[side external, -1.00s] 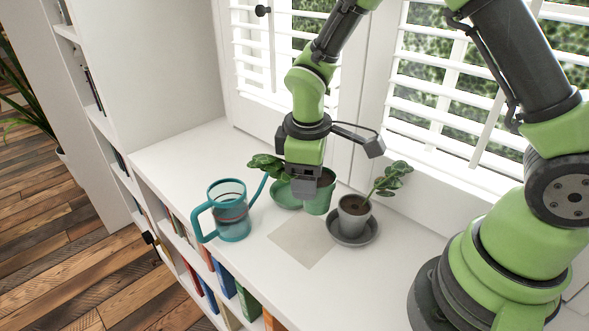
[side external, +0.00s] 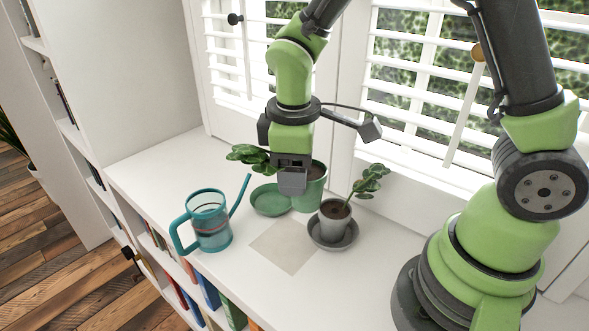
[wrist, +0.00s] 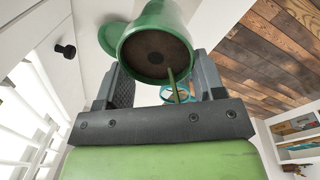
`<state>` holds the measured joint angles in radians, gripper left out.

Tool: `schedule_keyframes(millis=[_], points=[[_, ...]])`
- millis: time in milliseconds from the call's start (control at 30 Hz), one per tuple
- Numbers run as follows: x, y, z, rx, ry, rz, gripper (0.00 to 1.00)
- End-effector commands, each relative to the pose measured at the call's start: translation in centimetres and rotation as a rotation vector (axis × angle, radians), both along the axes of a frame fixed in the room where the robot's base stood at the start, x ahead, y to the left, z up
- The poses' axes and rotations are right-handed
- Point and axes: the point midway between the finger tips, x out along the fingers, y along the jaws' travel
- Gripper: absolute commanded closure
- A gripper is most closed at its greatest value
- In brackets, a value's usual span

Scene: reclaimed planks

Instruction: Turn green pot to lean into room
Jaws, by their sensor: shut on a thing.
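The green pot (side external: 316,188) holds dark soil and a leafy plant (side external: 247,154) whose leaves reach left. My gripper (side external: 292,185) is in front of it and hides part of the pot and stem. In the wrist view, the fingers of my gripper (wrist: 163,88) are on either side of the green pot (wrist: 165,22), shut on it. The stem (wrist: 173,85) shows between them. A green saucer (side external: 268,203) is left of the pot, and it also shows behind the pot in the wrist view (wrist: 112,38). I cannot tell whether the pot touches the shelf top.
A small grey pot (side external: 333,219) with a plant stands on a grey saucer (side external: 345,243), close to the right. A teal watering can (side external: 211,232) stands to the left. A beige square (side external: 283,247) lies in front on the white shelf top (side external: 160,165). Shuttered windows (side external: 420,100) are behind.

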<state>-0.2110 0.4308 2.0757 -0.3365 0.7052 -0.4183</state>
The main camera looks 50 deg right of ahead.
Motion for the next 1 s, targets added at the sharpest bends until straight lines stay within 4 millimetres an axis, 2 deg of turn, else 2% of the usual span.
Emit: schedule_keyframes(millis=[267,367,600,700,833,1000], points=[[0.7,-0.1,-0.3,0.000,0.000,0.015,0.75],[2.6,-0.5,-1.0,0.001,0.002,0.062,0.75],[8.9,-2.8,-4.6,0.003,0.004,0.262,0.75],[10.7,-3.7,-5.8,0.003,0.003,0.330,0.75],[11.9,-4.6,-6.9,0.002,0.001,0.388,0.75],[12.5,-4.9,-7.5,0.001,-0.002,0.415,0.75]])
